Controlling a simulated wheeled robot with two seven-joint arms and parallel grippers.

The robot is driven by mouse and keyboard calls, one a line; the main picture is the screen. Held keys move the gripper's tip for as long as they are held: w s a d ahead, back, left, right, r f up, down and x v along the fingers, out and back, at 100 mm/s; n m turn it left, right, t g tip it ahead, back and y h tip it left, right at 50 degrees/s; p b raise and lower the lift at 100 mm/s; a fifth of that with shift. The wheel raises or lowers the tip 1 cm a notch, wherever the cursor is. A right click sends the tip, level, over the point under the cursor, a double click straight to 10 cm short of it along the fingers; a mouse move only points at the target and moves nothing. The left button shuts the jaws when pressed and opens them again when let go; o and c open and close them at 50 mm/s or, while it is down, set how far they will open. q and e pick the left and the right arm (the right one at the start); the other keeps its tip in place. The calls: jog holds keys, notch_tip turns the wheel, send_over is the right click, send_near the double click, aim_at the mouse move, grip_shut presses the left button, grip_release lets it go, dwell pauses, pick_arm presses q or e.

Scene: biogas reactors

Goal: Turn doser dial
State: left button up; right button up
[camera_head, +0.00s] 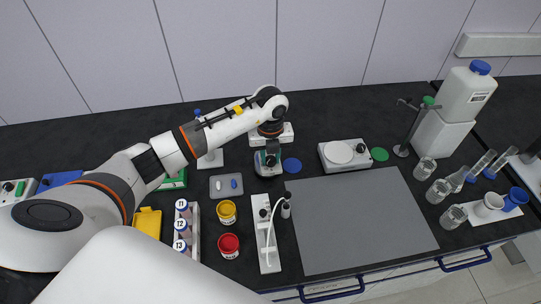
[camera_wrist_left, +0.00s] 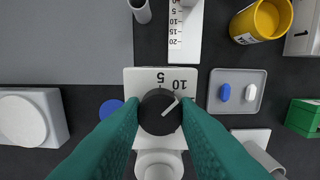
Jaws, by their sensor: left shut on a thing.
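The doser dial (camera_wrist_left: 160,113) is a round black knob with a white pointer line, on a white doser face (camera_wrist_left: 133,78) marked 5 and 10. In the left wrist view the pointer leans up and right, toward the side of the 10. My left gripper (camera_wrist_left: 160,118) has its green fingers on both sides of the dial and is shut on it. In the head view the white doser body (camera_head: 287,133) shows beside my left gripper (camera_head: 269,160), and the dial is hidden there. My right gripper is not in view.
A grey mat (camera_head: 360,220) covers the bench's middle right. A grey tray (camera_head: 227,185) with two capsules, a yellow pot (camera_head: 227,211) and a red pot (camera_head: 229,244) stand near the arm. A round-topped white device (camera_head: 344,154) is to the right. Glassware stands far right.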

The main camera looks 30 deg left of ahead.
aim_at(271, 159)
pick_arm(q)
jog(key=shift+n, duration=0.4)
jog(key=o, duration=1)
jog(key=shift+c, duration=0.2)
jog(key=shift+r, duration=0.15)
jog(key=shift+r+b, duration=0.3)
jog(key=shift+r, duration=0.1)
notch_tip(271, 159, up, 11)
jog(key=b, duration=0.3)
jog(key=shift+b, duration=0.3)
jog(key=shift+s+f, duration=0.1)
